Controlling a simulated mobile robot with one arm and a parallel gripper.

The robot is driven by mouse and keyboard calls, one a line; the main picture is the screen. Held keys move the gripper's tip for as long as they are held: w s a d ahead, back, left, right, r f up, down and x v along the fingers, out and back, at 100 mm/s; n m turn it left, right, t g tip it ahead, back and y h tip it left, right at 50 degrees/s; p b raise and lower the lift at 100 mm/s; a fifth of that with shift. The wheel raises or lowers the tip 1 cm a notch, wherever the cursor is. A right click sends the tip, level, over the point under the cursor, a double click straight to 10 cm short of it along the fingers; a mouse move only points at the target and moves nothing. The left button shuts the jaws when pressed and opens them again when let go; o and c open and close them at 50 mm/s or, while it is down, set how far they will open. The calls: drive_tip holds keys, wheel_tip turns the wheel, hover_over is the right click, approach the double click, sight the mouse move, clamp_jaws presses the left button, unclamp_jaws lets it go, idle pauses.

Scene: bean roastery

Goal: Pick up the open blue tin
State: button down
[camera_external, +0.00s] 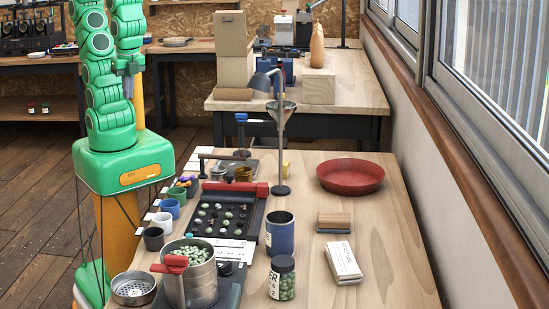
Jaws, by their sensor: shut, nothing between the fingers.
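The open blue tin (281,238) stands upright on the near wooden table (391,252), right of the black sorting board. It has no lid on, a pale label shows on its left side, and its inside looks dark. My gripper (128,88) is at the upper left, beside my folded green arm, pointing down. It is small in the picture, shut and empty. It is well away from the tin, left of the table and higher.
A jar of green beans (282,279) stands just in front of the tin. A red dish (350,175) sits farther back. Bare tabletop lies at the right.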

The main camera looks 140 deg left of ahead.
idle(0.3)
unclamp_jaws()
idle(0.5)
